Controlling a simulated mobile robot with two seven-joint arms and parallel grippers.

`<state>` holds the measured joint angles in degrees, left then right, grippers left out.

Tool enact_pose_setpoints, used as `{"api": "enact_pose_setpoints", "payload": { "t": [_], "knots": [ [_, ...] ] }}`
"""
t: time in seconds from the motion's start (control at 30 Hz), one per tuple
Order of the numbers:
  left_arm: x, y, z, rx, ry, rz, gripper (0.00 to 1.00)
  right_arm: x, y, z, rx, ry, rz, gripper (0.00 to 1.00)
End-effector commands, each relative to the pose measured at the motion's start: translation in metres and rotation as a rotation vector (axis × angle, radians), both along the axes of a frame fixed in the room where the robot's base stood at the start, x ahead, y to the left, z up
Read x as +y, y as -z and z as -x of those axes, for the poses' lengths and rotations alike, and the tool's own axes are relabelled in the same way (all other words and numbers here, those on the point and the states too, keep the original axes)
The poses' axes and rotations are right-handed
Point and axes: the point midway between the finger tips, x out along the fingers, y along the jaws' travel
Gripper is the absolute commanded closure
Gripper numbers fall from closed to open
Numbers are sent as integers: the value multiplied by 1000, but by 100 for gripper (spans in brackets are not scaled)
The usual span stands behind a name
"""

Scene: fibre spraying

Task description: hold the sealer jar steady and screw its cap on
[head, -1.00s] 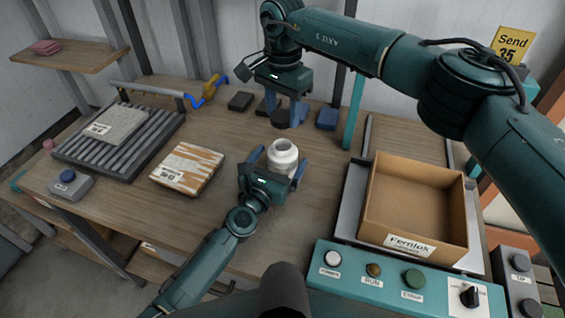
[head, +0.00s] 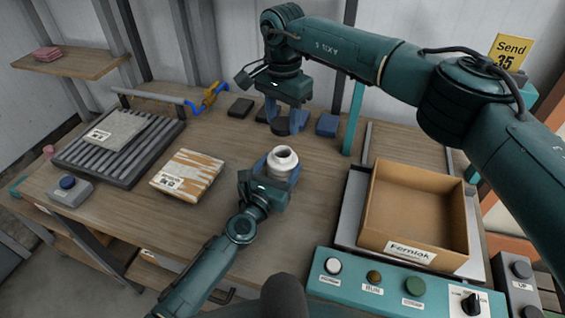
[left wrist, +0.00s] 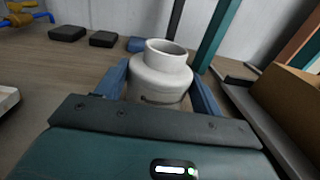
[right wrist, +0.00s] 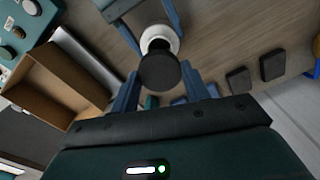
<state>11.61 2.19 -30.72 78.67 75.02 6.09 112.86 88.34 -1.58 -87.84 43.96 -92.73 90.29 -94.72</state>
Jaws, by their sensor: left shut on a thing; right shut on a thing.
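The white sealer jar (head: 283,164) stands upright and uncapped on the workbench (head: 225,225). Its open mouth shows in the left wrist view (left wrist: 166,48). My left gripper (head: 281,172) is shut on the jar's body, one blue finger on each side. My right gripper (head: 287,122) is shut on the round black cap (head: 281,126), behind the jar in the head view. In the right wrist view the cap (right wrist: 160,71) sits between the fingertips and covers part of the jar (right wrist: 161,37). The cap is apart from the jar; its exact height above the bench is hard to tell.
A cardboard box (head: 415,215) stands right of the jar, behind a teal button panel (head: 390,291). A wrapped slab (head: 187,174) and a roller rack (head: 75,160) lie to the left. Dark blocks (head: 240,107) and a blue block (head: 327,124) lie near the right gripper.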

Motion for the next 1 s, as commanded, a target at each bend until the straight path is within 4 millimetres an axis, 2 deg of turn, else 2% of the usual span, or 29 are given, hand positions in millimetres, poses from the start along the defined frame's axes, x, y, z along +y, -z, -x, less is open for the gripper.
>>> {"api": "enact_pose_setpoints", "payload": {
  "t": [0.37,1.0],
  "knots": [
    [0,0,0,0,0,0,74,0,48,1,1,-1,0,75],
    [0,0,0,1,0,0,74,0,54,0,2,0,1,75]
  ]
}}
